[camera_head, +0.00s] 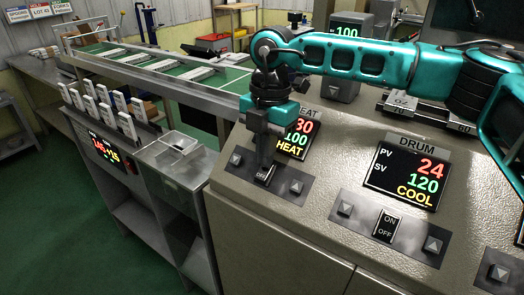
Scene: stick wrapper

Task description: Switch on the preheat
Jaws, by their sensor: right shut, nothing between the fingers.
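The preheat panel sits on the sloped grey console. Its display (297,137) is partly hidden by my right arm; the visible part shows red digits ending in 80, green 100 and yellow HEAT. Below it is a rocker switch (262,177) with OFF legible on its lower part; its upper part is hidden by the gripper. My right gripper (264,166) points down, shut and empty, with its tips at the switch. I cannot tell whether they press it. My left gripper is not in view.
To the right is the drum display (412,177) with 24, 120 and COOL, above its own ON/OFF switch (385,226). Arrow buttons (297,192) flank the switches. A metal cabinet (180,170) and a conveyor (165,72) stand at left.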

